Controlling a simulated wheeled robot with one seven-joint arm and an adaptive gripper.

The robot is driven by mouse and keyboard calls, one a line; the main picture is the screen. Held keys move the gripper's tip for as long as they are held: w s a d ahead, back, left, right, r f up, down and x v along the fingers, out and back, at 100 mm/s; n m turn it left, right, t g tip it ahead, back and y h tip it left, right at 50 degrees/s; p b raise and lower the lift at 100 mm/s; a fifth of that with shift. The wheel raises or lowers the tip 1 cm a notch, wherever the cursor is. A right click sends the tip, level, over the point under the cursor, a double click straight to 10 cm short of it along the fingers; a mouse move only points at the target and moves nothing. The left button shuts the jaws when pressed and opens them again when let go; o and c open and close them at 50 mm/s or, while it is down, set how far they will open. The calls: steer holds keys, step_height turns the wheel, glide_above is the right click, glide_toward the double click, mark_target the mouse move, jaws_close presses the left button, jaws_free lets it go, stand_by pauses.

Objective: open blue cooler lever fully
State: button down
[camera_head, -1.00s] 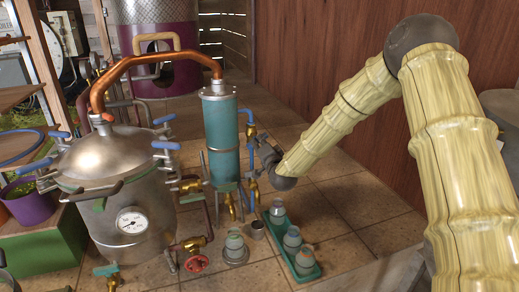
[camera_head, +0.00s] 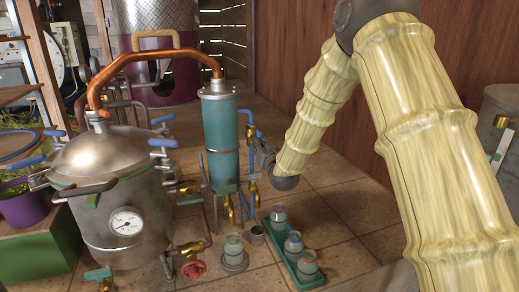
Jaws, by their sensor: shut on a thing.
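The cooler is an upright teal cylinder (camera_head: 221,140) with a metal cap, joined to the still by a copper pipe. A blue pipe (camera_head: 245,115) runs down its right side. A small blue lever (camera_head: 250,131) shows beside the pipe, close above my gripper. My gripper (camera_head: 259,153) is at the cooler's right side, small and dark in the view, and is shut on what looks like this lever. The fingertips and the gripped part are largely hidden, so the lever's exact angle is hard to tell. A brass valve (camera_head: 252,190) sits lower on the blue pipe.
The silver still pot (camera_head: 110,190) with blue-handled clamps and a gauge stands at left. A red handwheel (camera_head: 193,270) is low in front. A teal tray (camera_head: 288,255) with grey jars lies below my gripper. A wooden wall (camera_head: 350,90) is behind my arm.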

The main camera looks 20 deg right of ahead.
steer(key=shift+f+n+b, duration=0.15)
steer(key=shift+n+b, duration=0.25)
steer(key=shift+n, duration=0.6)
steer(key=c, duration=1.5)
jaws_free()
steer(key=s, duration=1.2)
steer(key=shift+d, duration=0.25)
